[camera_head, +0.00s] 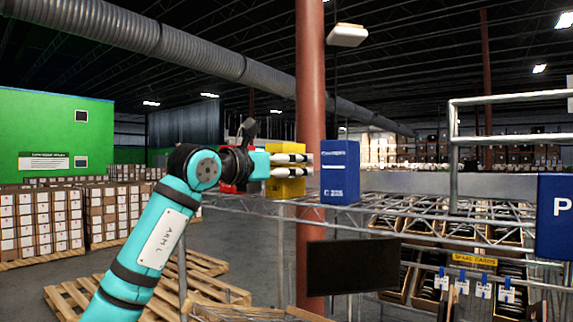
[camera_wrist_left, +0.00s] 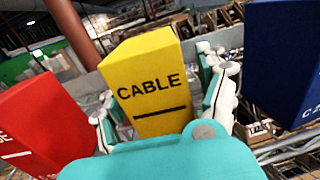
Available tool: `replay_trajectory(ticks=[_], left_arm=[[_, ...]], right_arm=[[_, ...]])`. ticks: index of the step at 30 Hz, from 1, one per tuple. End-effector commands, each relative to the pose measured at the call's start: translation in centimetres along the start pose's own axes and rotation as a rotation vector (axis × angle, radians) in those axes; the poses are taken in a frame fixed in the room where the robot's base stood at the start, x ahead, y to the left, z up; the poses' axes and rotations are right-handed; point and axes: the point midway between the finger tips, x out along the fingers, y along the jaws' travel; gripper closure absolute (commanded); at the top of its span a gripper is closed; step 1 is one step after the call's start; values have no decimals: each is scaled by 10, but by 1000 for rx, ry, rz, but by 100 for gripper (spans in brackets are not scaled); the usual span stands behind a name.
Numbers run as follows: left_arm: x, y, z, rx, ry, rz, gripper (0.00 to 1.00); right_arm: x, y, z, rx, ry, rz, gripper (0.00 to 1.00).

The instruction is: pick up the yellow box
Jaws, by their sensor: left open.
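The yellow box (camera_head: 285,188) stands upright on a wire rack in the head view, partly hidden behind my left gripper (camera_head: 307,164). In the left wrist view the yellow box (camera_wrist_left: 150,82) is large and central, marked "CABLE", with its base hidden by my gripper body. My left gripper is open, with one finger seen on either side of the box. I cannot tell whether either finger touches it. My right gripper is not in view.
A blue box (camera_head: 340,172) stands close to the right of the yellow one; it also shows in the left wrist view (camera_wrist_left: 283,60). A red box (camera_wrist_left: 42,125) stands on the left. A red-brown column (camera_head: 311,75) rises beside the rack (camera_head: 400,232).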

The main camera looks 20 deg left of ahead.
Motion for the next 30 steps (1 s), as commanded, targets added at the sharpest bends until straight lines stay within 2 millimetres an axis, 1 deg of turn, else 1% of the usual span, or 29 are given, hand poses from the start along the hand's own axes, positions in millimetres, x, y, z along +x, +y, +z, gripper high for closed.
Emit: replay_trajectory(ticks=[3,4,18,19,26,30], left_arm=[[0,0,-1,0,0,1,25],[0,0,-1,0,0,1,28],[-1,0,0,0,0,1,89],[-1,0,0,0,-2,0,90],[-1,0,1,0,-2,1,90],[-1,0,10,0,-4,1,90]], right_arm=[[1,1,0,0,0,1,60],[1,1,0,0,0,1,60],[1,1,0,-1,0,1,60],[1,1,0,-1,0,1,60],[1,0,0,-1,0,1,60],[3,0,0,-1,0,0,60]])
